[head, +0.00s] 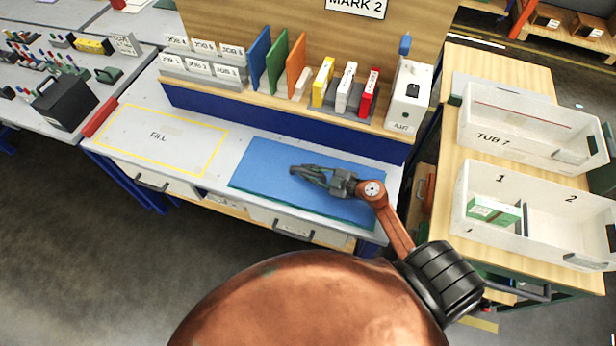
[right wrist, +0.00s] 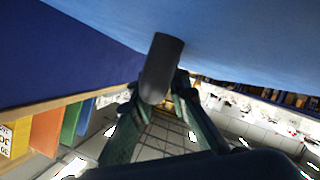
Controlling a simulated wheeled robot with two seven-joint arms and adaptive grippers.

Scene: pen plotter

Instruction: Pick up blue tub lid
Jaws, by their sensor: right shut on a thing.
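The blue tub lid (head: 265,165) is a flat blue rectangle at the right of the workbench, with a thin teal strip showing along its front edge. My right gripper (head: 302,173) is over its middle. In the right wrist view the lid's blue surface (right wrist: 235,40) fills the top. There my right gripper (right wrist: 160,88) is shut on a dark grey, rounded grip piece (right wrist: 161,68) against the lid. I cannot tell whether the lid is resting or slightly raised. My left gripper is not in view.
A yellow-outlined FILL area (head: 165,138) is bare at the left. Behind the lid stands a shelf (head: 225,97) with coloured boards and boxes. A white ART box (head: 408,95) stands at its right end.

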